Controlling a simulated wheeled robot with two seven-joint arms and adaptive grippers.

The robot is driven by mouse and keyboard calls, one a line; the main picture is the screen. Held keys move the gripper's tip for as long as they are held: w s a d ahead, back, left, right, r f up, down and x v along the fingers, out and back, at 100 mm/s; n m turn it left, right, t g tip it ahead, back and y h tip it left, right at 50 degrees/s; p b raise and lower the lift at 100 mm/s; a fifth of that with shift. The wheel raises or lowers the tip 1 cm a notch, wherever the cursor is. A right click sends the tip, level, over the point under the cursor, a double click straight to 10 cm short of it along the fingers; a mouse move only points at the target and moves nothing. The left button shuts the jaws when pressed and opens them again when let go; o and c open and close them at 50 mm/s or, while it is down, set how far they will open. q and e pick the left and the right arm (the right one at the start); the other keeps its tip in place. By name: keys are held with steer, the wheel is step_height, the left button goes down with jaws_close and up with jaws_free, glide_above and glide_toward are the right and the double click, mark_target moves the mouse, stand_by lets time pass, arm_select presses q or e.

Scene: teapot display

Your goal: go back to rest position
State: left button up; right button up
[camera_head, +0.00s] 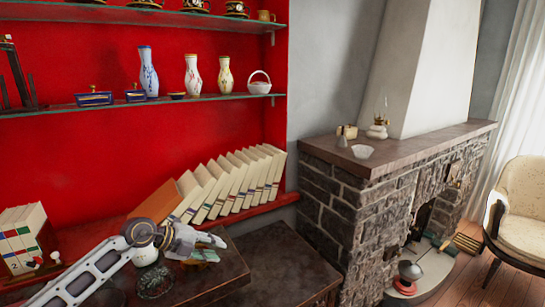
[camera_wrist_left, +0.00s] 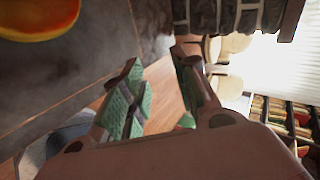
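My left arm comes in from the lower left of the head view. Its gripper (camera_head: 208,248) is above the dark wooden surface below the red shelf wall. In the left wrist view, the gripper (camera_wrist_left: 158,82) shows two fingers with green pads, standing apart with the floor visible between them. I see nothing held between them. My right gripper is in neither view.
A dark patterned glass object (camera_head: 155,282) stands on the wooden surface near my left forearm. A row of leaning books (camera_head: 232,183) is behind the gripper. A stone fireplace (camera_head: 345,215) and a cream armchair (camera_head: 522,215) are at right. An orange-yellow round object (camera_wrist_left: 38,17) shows in the wrist view.

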arm_select(q)
steer(key=s+d+r+n+t+h, duration=0.2)
steer(key=d+r+n+t+h, duration=0.2)
steer(key=d+r+t+h, duration=0.45)
steer(key=a+r+n+t+y, duration=0.3)
steer(key=a+n+t+y, duration=0.25)
steer(key=n+y, duration=0.45)
steer(key=s+a+f+n+g+y, duration=0.2)
steer(key=s+a+f+n+y, duration=0.1)
steer(key=a+f+n+y, duration=0.25)
steer(key=s+a+f+n+g+y, duration=0.35)
steer(key=f+n, duration=0.25)
steer(key=f, duration=0.3)
steer(key=s+d+f+g+h, duration=0.1)
steer(key=s+f+g, duration=0.4)
steer(key=s+f, duration=0.45)
steer(key=s+d+f+g+h, duration=0.1)
steer(key=s+f+g, duration=0.55)
steer(key=s, duration=0.55)
step_height(320, 180, down, 32)
steer(key=s+a, duration=0.1)
steer(key=a, duration=0.1)
steer(key=s+a+f, duration=0.4)
steer(key=s+f, duration=0.6)
steer(key=s+a+f+g+y, duration=0.1)
steer(key=s+a+f, duration=0.3)
steer(key=s+f, duration=0.6)
steer(key=shift+s, duration=0.55)
